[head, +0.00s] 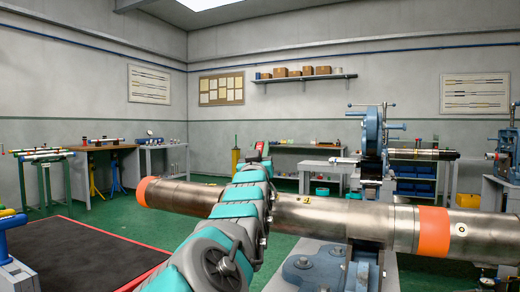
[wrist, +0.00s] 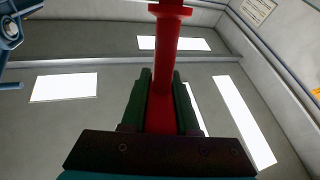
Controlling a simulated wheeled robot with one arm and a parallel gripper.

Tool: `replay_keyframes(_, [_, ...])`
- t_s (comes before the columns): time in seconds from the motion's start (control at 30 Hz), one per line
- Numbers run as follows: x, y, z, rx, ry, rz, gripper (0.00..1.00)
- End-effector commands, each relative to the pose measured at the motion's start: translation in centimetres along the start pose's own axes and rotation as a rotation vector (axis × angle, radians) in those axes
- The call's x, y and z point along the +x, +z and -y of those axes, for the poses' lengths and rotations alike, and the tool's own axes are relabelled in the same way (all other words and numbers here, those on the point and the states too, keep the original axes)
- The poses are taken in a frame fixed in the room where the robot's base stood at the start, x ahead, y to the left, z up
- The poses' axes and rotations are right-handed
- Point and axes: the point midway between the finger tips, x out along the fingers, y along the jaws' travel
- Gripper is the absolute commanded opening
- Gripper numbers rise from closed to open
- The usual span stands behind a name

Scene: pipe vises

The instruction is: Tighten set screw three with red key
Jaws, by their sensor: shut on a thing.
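My gripper (wrist: 161,80) is shut on the red key (wrist: 168,45), which stands up between its two green fingers in the wrist view. The key's upper end has a wider red collar and runs out of the top of that view. In the head view a small red part of the key (head: 259,146) shows at the far end of my arm, above and beyond the steel pipe (head: 335,215). Small yellow marks (head: 306,200) sit on the pipe, but their numbers are too small to read. I cannot tell which one is set screw three. The key touches no screw that I can see.
The long pipe with orange bands (head: 434,232) crosses in front of me, held by a blue-grey vise (head: 308,272). A tall blue machine (head: 373,135) stands behind it. A black mat (head: 75,250) lies on the floor at left. Workbenches line the walls.

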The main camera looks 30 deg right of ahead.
Motion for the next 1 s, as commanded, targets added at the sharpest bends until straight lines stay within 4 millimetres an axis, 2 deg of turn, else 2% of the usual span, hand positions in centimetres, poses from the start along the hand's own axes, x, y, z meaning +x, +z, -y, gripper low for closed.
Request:
replay_keyframes(0.27, [0.0,0.4,-0.1,-0.001,0.001,0.008,0.00])
replay_keyframes(0.6, [0.0,-0.9,-0.1,-0.001,0.001,0.006,0.00])
replay_keyframes(1.0, [0.0,-1.0,0.0,-0.001,0.000,0.003,0.00])
